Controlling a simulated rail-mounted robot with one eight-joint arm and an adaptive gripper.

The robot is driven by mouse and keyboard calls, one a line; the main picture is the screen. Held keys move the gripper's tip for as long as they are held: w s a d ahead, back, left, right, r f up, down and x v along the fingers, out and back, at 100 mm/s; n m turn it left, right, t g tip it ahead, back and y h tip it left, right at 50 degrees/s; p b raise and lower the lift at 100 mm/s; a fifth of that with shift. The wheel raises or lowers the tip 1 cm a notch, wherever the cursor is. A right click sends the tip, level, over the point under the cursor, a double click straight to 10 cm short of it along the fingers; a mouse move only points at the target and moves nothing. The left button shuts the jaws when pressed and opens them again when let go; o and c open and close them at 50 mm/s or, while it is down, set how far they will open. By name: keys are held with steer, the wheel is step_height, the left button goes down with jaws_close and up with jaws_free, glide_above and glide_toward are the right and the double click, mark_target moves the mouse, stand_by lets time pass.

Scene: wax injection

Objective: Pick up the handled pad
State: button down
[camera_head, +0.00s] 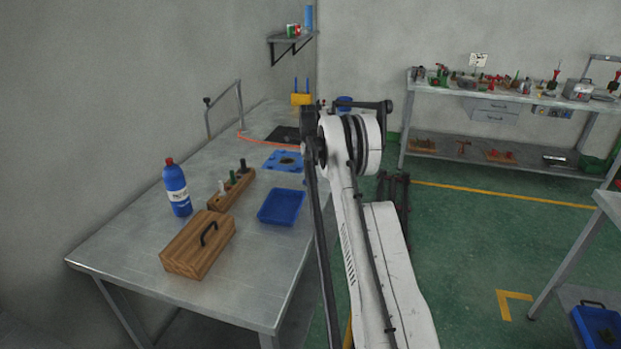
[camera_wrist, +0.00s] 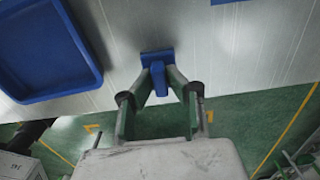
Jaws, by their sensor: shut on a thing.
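The handled pad (camera_wrist: 157,57) is a small blue block with an upright blue handle, in the middle of the wrist view. My gripper (camera_wrist: 160,74) has its two green fingers closed on either side of the handle. The pad is over the grey metal table close to its edge. I cannot tell whether its underside touches the tabletop. In the head view my arm hides the gripper and the pad.
A blue tray (camera_head: 282,206) lies on the table (camera_head: 130,246); its rim shows in the wrist view (camera_wrist: 88,42). A wooden box (camera_head: 197,246) with a black handle, a blue bottle (camera_head: 177,191), a wooden holder (camera_head: 231,190) and a blue plate (camera_head: 273,158) are also there.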

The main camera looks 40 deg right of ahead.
step_height(320, 180, up, 3)
steer(key=shift+f, duration=0.1)
steer(key=a+r, duration=0.7)
steer(key=a, duration=0.4)
steer(key=shift+a+b, duration=0.35)
steer(key=shift+b, duration=0.1)
steer(key=shift+r, duration=0.1)
steer(key=c, duration=2.2)
jaws_free()
steer(key=shift+c, duration=0.2)
jaws_close()
